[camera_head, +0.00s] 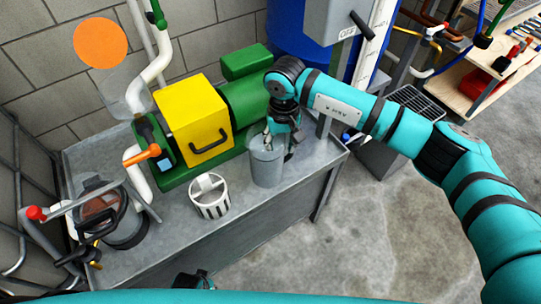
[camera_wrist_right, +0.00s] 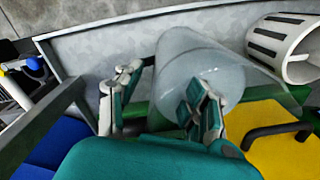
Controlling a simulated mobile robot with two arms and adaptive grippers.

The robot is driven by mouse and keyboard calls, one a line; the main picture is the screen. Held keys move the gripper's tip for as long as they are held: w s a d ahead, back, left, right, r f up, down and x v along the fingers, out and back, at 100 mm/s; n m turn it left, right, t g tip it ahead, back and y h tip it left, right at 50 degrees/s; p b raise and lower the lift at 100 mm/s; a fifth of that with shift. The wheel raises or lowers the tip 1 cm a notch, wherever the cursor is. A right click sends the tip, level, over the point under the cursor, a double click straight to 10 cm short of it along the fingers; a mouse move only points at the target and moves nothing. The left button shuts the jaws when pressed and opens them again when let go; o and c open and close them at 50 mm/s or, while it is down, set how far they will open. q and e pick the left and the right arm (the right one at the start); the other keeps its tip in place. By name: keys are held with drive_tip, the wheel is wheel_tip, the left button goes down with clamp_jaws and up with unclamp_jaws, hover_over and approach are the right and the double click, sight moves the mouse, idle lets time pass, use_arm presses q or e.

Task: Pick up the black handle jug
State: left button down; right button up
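A grey, partly translucent cylindrical jug (camera_head: 267,165) stands upright on the metal bench, in front of the green machine. In the right wrist view the jug (camera_wrist_right: 180,60) lies across the middle. My right gripper (camera_head: 281,143) is at the jug's top from above. One finger is over the jug's mouth and the other is outside its right side, with a gap between them. No black handle shows clearly on the jug; that side is partly hidden by the gripper. A dark part at the bottom of the head view may belong to my left arm; its fingers cannot be made out.
A white slotted filter basket (camera_head: 210,197) stands left of the jug on the metal bench (camera_head: 180,235). Behind are a yellow box (camera_head: 193,120) with a black handle and a green machine (camera_head: 245,100). A black-ringed vessel (camera_head: 120,222) with a red-tipped lever is at left.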

clamp_jaws()
idle(0.4)
drive_tip(key=shift+w+r, duration=0.1)
drive_tip(key=shift+r, duration=0.15)
